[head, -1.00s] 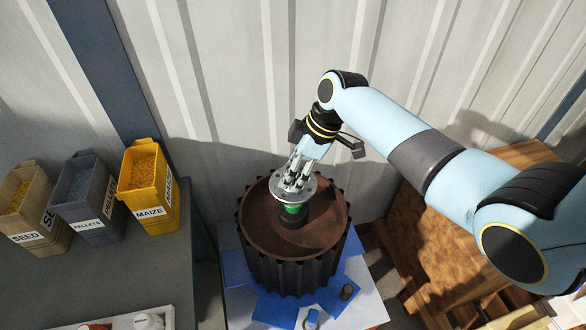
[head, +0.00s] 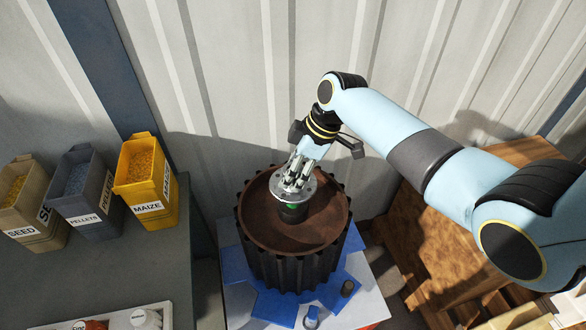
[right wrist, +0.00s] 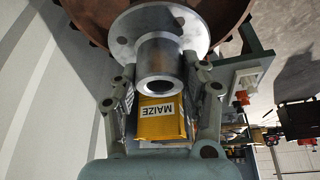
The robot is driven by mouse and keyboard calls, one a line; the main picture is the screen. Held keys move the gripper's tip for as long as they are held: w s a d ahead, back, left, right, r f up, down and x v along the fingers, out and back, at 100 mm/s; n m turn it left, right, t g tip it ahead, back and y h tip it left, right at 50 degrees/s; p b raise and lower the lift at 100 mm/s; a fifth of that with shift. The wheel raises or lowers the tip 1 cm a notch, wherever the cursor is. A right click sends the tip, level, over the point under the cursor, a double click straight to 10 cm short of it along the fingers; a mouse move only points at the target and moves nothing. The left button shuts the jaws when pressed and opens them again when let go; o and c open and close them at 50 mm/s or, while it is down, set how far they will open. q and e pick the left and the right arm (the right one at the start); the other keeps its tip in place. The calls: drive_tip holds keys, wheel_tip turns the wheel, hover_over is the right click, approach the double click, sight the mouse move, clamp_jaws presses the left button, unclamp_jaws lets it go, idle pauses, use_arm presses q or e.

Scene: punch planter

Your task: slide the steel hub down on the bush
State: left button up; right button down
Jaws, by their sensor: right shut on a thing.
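The steel hub (head: 294,187) is a grey round flange with holes and a short tube. My right gripper (head: 299,167) is shut on it from above. In the right wrist view the hub (right wrist: 160,62) shows its open tube end between the fingers (right wrist: 163,88) of my right gripper. Just below the hub, a dark upright bush (head: 292,212) with a green patch stands in the middle of a brown, toothed drum (head: 330,222). The flange hides the top of the bush, so I cannot tell whether they touch. My left gripper is out of view.
Bins of seed (head: 38,230), pellets (head: 88,215) and maize (head: 150,204) stand on the left bench. A white tray (head: 168,313) lies at its front. Corrugated wall rises close behind.

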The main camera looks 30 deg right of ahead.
drive_tip(key=shift+w+f+b, duration=0.1)
drive_tip(key=shift+f+b, duration=1.1)
drive_tip(key=shift+f, duration=0.45)
drive_tip(key=c, duration=0.6)
unclamp_jaws()
drive_tip(key=shift+f, duration=0.1)
drive_tip(key=v, duration=1.2)
